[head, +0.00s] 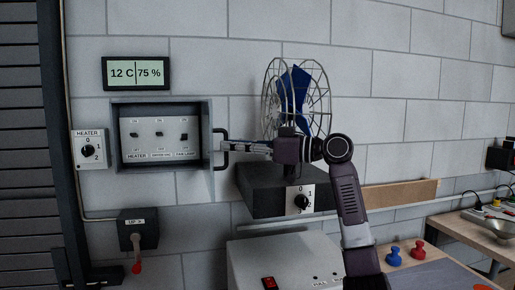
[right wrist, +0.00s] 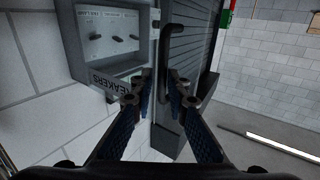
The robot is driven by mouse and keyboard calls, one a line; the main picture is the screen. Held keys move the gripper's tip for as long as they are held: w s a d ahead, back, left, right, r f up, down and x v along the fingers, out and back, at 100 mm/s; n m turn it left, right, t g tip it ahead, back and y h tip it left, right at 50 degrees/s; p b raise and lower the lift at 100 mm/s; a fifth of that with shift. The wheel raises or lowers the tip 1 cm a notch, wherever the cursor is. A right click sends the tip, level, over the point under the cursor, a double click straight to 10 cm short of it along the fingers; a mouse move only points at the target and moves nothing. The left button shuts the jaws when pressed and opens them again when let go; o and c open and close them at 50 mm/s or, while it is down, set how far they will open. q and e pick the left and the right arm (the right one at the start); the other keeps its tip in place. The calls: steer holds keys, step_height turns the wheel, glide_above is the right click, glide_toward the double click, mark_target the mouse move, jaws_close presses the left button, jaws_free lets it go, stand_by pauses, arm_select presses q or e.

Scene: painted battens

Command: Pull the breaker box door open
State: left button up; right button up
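The breaker box (head: 205,108) is a grey wall box with three small switches showing inside. Its door (head: 211,150) stands swung outward at the right side, nearly edge-on in the head view. The black bar handle (head: 226,134) sticks out from the door, and also shows in the right wrist view (right wrist: 166,45). My right gripper (head: 224,147) reaches the handle from the right. In the right wrist view its fingertips (right wrist: 159,80) are apart, close to the handle; the right finger hides part of it, so contact is unclear. My left gripper is not in view.
A heater dial (head: 89,149) and a lever switch (head: 138,230) are to the left and below. A bench (head: 457,232) stands at right.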

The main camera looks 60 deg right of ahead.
steer(key=v, duration=1)
steer(key=shift+s, duration=0.2)
